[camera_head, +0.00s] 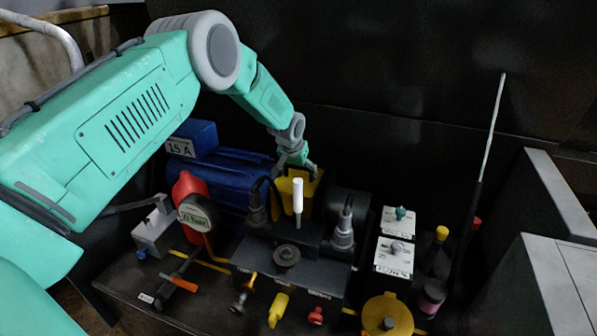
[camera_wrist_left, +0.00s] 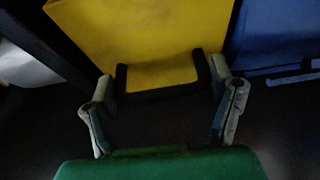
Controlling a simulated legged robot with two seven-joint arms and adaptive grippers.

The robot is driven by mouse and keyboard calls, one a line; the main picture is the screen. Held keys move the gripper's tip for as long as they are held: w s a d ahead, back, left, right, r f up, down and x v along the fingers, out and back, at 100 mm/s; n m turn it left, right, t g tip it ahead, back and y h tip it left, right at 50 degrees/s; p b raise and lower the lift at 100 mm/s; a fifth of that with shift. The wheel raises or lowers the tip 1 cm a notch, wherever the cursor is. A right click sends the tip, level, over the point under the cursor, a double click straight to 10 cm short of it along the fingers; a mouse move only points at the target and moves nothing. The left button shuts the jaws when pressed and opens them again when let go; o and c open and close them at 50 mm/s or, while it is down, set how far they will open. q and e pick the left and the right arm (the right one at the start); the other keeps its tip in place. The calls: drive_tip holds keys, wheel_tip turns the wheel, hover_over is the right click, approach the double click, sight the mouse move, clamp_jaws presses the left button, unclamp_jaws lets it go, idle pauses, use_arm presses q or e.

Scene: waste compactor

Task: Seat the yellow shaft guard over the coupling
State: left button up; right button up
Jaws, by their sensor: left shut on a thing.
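The yellow shaft guard (camera_head: 308,191) stands upright between the blue motor (camera_head: 232,172) and a dark round housing (camera_head: 347,203) in the head view. Its lower part is hidden behind the black valve block, and I cannot see the coupling, so I cannot tell whether the guard rests over it. My left gripper (camera_head: 297,166) is at the top of the guard. In the left wrist view its fingers (camera_wrist_left: 166,92) are at the two ends of the black handle (camera_wrist_left: 160,93) on the yellow guard (camera_wrist_left: 150,45), shut on it. My right gripper is in neither view.
The black valve block (camera_head: 292,262) with plugs and a white upright rod (camera_head: 297,196) stands in front. A red can (camera_head: 189,197), grey box (camera_head: 152,232) and orange-handled valve (camera_head: 178,282) are left. White-topped boxes (camera_head: 394,257) and a tall thin rod (camera_head: 489,140) are right.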

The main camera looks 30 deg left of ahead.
use_arm(q)
drive_tip(key=shift+w+r, duration=0.15)
drive_tip(key=shift+r, duration=0.05)
drive_tip(key=o, duration=1.7)
drive_tip(key=shift+o, duration=0.2)
drive_tip(key=shift+s+f, duration=0.2)
drive_tip(key=shift+s, duration=0.05)
drive_tip(key=v, duration=1.2)
drive_tip(key=shift+w, duration=0.15)
